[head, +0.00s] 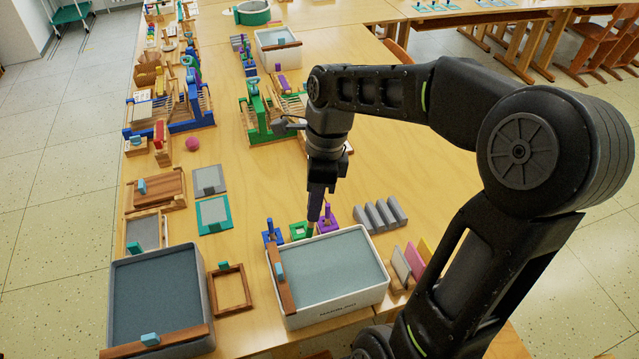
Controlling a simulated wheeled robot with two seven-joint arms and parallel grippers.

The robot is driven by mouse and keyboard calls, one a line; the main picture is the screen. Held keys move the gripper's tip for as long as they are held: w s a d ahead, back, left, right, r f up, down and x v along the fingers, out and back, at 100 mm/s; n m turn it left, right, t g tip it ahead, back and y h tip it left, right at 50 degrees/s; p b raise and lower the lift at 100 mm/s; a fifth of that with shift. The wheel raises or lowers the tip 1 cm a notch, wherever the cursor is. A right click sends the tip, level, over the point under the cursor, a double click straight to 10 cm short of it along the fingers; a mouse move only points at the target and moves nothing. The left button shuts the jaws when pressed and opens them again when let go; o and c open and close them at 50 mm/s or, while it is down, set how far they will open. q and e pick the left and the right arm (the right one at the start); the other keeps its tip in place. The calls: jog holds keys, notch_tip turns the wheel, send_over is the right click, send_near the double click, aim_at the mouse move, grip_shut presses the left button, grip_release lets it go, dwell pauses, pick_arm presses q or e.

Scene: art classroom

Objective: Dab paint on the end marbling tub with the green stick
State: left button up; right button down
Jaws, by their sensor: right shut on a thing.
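My right gripper (312,220) points down just behind the white tub's back rim, beside a small green holder (298,232). It is shut on the green stick, which is mostly hidden by the fingers. A blue holder (272,237) and a purple holder (327,223) stand on either side, each with an upright stick. The white marbling tub (338,312), filled with grey-blue liquid, has a wooden rake across its left edge. A dark grey tub (206,290) stands at the left front, and another white tub (262,55) farther back. My left gripper is out of view.
A wooden frame (247,290) lies between the two front tubs. Grey bars (380,216) and a rack of coloured boards (410,262) are at the right. Blue and green wooden racks (262,118) stand behind. The tabletop (235,170) is bare in the middle.

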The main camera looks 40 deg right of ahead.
dwell(0.3)
notch_tip(320, 180, down, 11)
jog(key=b, duration=0.8)
jog(key=shift+f+b, duration=0.3)
jog(key=shift+b, duration=0.2)
dwell(0.6)
jog(key=shift+r, duration=0.2)
notch_tip(320, 180, up, 10)
jog(key=p, duration=0.8)
jog(key=shift+f+p, duration=0.1)
jog(key=shift+p, duration=0.3)
jog(key=shift+w+f, duration=0.1)
